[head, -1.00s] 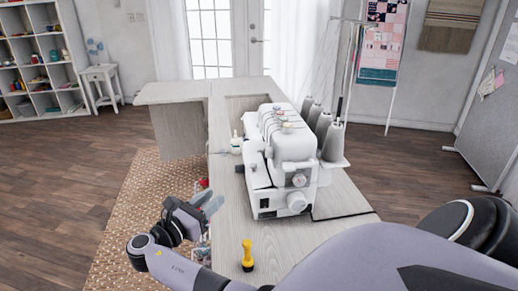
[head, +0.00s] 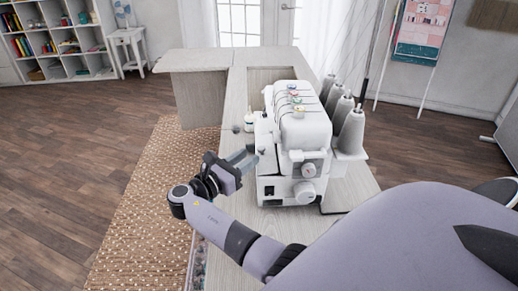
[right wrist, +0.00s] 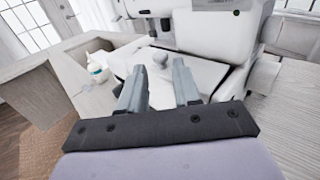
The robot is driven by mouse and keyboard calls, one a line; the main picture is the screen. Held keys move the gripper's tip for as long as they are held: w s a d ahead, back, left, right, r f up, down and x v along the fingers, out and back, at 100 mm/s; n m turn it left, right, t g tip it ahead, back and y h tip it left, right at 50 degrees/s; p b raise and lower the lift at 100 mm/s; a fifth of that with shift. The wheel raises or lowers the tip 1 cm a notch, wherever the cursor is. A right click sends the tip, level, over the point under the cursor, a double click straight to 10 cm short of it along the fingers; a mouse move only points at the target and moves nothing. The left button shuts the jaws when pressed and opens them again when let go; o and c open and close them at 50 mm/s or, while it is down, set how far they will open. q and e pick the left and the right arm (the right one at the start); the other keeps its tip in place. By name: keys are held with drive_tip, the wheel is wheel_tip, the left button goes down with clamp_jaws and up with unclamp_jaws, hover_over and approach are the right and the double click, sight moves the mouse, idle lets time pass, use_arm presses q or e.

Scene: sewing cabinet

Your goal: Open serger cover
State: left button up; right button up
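The white serger (head: 303,150) stands on the wooden table, with its thread guides and colored dials on top. My right gripper (head: 252,158) is at the serger's left side. In the right wrist view its two fingers (right wrist: 159,66) are apart, with nothing clamped between them. A small rounded grey knob (right wrist: 160,59) shows just beyond and between the fingertips, over the flat white cover area (right wrist: 206,77). Whether a finger touches the knob or cover cannot be told. The cover looks shut. My left gripper is not in view.
Grey thread cones (head: 351,131) stand at the serger's right. The table surface (head: 232,85) behind is mostly clear. A woven rug (head: 150,215) lies left.

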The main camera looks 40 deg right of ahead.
sight(259, 150)
drive_tip(key=d, duration=0.5)
drive_tip(key=shift+w, duration=0.2)
drive_tip(key=shift+c, duration=0.3)
clamp_jaws()
